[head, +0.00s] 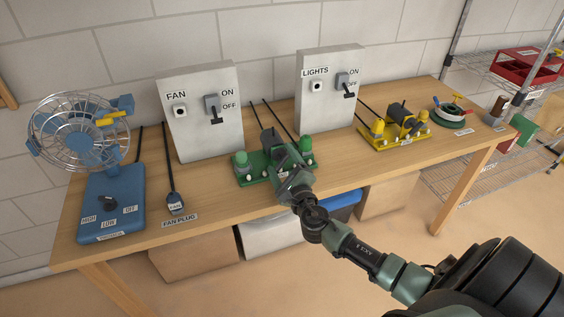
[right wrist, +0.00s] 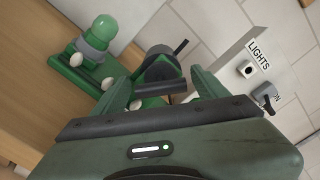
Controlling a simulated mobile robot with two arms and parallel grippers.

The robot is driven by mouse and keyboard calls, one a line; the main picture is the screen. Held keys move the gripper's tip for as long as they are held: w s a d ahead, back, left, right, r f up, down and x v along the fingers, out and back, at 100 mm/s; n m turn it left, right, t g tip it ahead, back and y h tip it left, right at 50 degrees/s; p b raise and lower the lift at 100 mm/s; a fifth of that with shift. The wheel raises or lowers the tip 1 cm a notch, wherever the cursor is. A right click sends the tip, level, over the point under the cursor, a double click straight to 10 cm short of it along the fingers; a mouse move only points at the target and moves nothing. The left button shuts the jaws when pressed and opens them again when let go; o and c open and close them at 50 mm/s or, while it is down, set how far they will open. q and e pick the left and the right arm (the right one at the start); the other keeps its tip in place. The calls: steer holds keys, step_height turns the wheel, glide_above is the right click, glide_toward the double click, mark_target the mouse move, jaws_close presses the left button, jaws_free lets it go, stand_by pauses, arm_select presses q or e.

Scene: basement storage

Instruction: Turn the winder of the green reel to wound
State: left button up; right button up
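A low green unit (head: 248,174) stands mid-table, with green-capped posts at its ends and a dark part between them. In the right wrist view the unit (right wrist: 65,72) shows a dark, green-faced drum-like part (right wrist: 160,66) with a bar. My right gripper (head: 288,172) is over the unit; its fingers (right wrist: 158,80) are apart, with the bar showing between them. I cannot tell if they touch it. A round green item (head: 450,121) with a yellow handle, resembling a reel, lies at the table's right end. I cannot tell which is the named reel. My left gripper is out of view.
A blue fan (head: 112,205) stands at the left; its plug (head: 175,204) lies beside it. FAN (head: 190,135) and LIGHTS (head: 322,110) switch panels stand behind. A yellow unit (head: 385,142) is right of the green unit. Wire shelves (head: 485,165) stand at the right.

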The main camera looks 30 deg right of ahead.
steer(key=c, duration=1.1)
steer(key=shift+c, duration=0.2)
